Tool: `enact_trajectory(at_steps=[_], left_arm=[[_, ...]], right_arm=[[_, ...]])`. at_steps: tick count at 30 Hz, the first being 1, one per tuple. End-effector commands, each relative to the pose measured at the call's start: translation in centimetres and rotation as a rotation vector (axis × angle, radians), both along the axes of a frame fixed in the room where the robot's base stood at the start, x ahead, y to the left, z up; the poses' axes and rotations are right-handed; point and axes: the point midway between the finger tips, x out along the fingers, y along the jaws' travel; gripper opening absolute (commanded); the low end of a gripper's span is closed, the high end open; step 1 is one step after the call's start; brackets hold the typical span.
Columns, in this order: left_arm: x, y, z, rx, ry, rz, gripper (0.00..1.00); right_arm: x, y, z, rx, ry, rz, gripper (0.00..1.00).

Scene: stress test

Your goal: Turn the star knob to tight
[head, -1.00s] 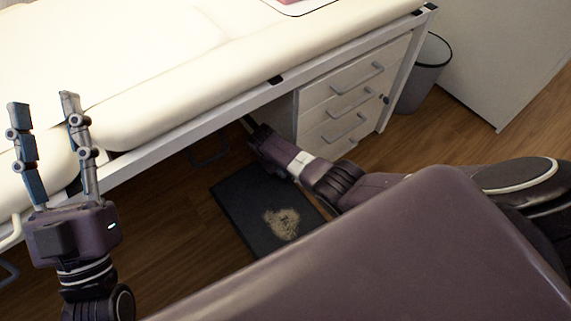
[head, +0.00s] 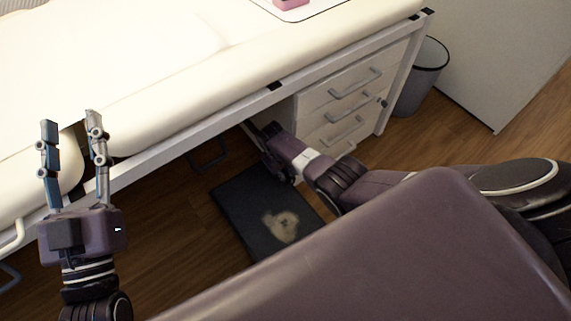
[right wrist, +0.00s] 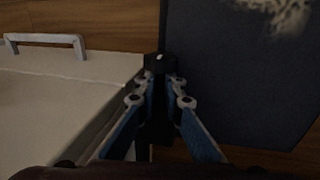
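In the right wrist view a small black knob-like part (right wrist: 160,62) with a pale mark on top shows at the fingertips. I cannot make out a star shape or any tight marking. My right gripper (right wrist: 162,82) has its fingertips close on either side of the dark part, with a narrow dark gap between them; contact is unclear. In the head view my right gripper (head: 267,139) is low under the front edge of the padded table (head: 190,85), left of the drawers. The knob cannot be made out there. My left gripper (head: 70,120) is open, empty and upright at the left.
A white drawer unit (head: 312,103) stands under the table, right of my right gripper. A dark mat (head: 240,205) with a pale patch lies on the wooden floor below. A grey bin (head: 420,80) stands beyond the drawers. The table's metal rail (head: 215,124) runs above my right gripper.

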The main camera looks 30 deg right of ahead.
Motion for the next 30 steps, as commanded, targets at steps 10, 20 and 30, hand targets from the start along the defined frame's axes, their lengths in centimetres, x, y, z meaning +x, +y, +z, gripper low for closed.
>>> enact_trajectory(at_steps=[10, 20, 30], left_arm=[[0.0, 0.0, 0.0, 0.000, -0.001, 0.000, 0.40], [0.0, 0.0, 0.0, 0.000, -0.001, 0.000, 0.40], [0.0, 0.0, 0.0, 0.000, -0.001, 0.000, 0.40]], right_arm=[[0.0, 0.0, 0.0, 0.000, 0.000, 0.000, 0.16], [0.0, 0.4, 1.8, 0.000, -0.003, 0.001, 0.16], [-0.1, 1.1, 5.7, 0.000, -0.001, 0.000, 0.16]])
